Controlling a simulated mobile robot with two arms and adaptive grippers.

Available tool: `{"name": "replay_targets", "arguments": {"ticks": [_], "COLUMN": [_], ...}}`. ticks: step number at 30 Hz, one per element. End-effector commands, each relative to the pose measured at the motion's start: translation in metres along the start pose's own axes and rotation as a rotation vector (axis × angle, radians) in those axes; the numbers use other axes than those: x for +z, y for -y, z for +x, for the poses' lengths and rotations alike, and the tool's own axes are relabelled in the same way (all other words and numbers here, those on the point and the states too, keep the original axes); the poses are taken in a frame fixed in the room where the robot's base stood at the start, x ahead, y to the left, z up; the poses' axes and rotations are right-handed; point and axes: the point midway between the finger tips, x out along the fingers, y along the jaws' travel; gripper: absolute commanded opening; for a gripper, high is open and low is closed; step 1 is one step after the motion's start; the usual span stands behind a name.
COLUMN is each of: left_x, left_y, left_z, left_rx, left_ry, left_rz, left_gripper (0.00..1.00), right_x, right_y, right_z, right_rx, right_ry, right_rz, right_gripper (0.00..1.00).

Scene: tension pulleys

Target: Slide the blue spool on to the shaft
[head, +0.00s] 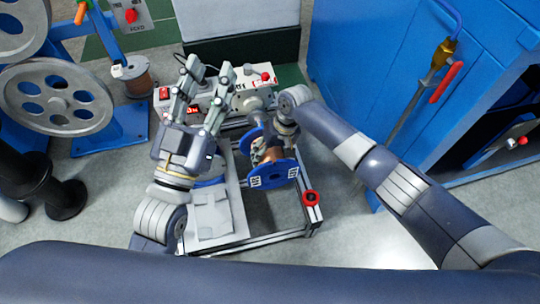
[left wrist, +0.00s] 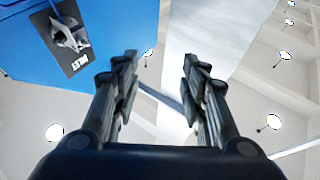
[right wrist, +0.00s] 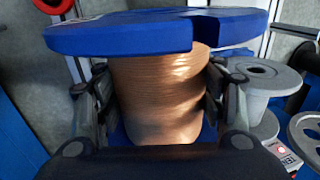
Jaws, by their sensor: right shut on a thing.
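The blue spool (head: 272,174) has blue flanges and a copper-coloured winding. In the head view it is held above the right part of the low machine frame. In the right wrist view its winding (right wrist: 160,95) sits between the fingers of my right gripper (right wrist: 157,92), under a notched blue flange. That gripper is shut on the winding. My left gripper (head: 206,82) points up in front of the control box, open and empty; its spread fingers also show in the left wrist view (left wrist: 160,65). I cannot make out the shaft clearly; the arm and spool may cover it.
A control box (head: 248,92) with red buttons stands behind the spool. The frame (head: 262,240) has a red knob (head: 310,198) at its front right corner. A blue cabinet (head: 380,70) is right.

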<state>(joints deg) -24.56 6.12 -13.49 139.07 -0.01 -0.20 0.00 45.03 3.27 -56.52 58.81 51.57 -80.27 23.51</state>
Motion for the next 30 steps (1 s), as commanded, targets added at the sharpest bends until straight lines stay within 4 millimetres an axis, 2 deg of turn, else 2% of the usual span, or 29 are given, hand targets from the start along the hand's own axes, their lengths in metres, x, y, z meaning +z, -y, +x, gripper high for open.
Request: {"name": "replay_targets", "arguments": {"ticks": [30], "left_x": [0.025], "left_y": [0.004], "left_z": [-0.004], "left_rx": [-0.009], "left_ry": [0.134], "left_rz": [0.003], "left_gripper": [0.4], "right_x": [-0.002], "right_y": [0.002], "right_z": [-0.003], "right_rx": [-0.003], "right_ry": [-0.004], "right_rz": [-0.002], "right_gripper": [0.0]}}
